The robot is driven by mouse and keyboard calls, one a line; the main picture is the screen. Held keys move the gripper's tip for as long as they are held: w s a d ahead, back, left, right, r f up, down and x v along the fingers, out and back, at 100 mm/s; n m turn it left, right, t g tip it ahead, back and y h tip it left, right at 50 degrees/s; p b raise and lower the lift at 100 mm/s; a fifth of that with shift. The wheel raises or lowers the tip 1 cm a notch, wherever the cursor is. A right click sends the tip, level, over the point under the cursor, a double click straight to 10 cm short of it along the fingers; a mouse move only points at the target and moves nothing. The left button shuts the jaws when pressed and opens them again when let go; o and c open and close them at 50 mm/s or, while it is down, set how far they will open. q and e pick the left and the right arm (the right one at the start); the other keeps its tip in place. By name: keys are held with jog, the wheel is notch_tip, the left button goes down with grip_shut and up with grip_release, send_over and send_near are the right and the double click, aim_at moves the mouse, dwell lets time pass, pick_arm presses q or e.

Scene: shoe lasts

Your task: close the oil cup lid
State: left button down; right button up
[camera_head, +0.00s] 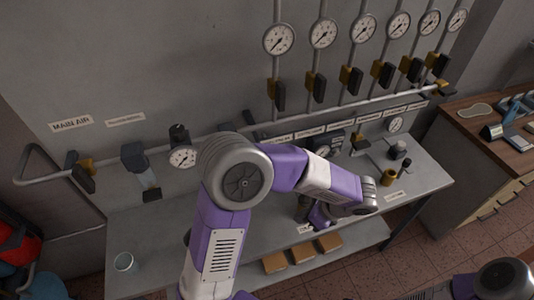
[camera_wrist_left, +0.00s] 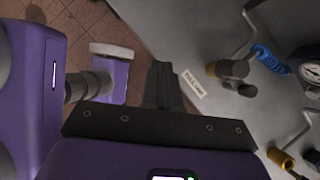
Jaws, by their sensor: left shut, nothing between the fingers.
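A small brass cup (camera_head: 388,177), which looks like the oil cup, stands on the right part of the grey bench in the head view. Dark parts sit close behind it; I cannot tell which is its lid. A brass part at the lower right of the left wrist view (camera_wrist_left: 280,158) seems to be the same cup. My left gripper (camera_wrist_left: 162,75) shows dark fingers closed together, with nothing between them. It is over the bench's front edge, apart from the cup. In the head view my forearm partly hides it. My right gripper is not in view.
Pressure gauges (camera_head: 279,39) and yellow-black valves line the back panel. A brass and brown fitting (camera_wrist_left: 228,70) stands near a label. Wooden blocks (camera_head: 302,252) lie on the lower shelf.

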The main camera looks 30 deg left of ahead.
pick_arm(q)
notch_tip(320, 180, up, 15)
jog(key=w+a+m+t+y+p, duration=0.1)
jog(key=a+t+y+p, duration=0.1)
jog(key=y+p, duration=0.1)
jog(key=a+r+x, duration=0.1)
jog(key=x, duration=1.1)
jog(key=shift+a+p, duration=0.45)
jog(key=shift+a, duration=0.1)
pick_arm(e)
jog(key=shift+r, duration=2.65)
pick_arm(q)
jog(key=shift+r, duration=0.1)
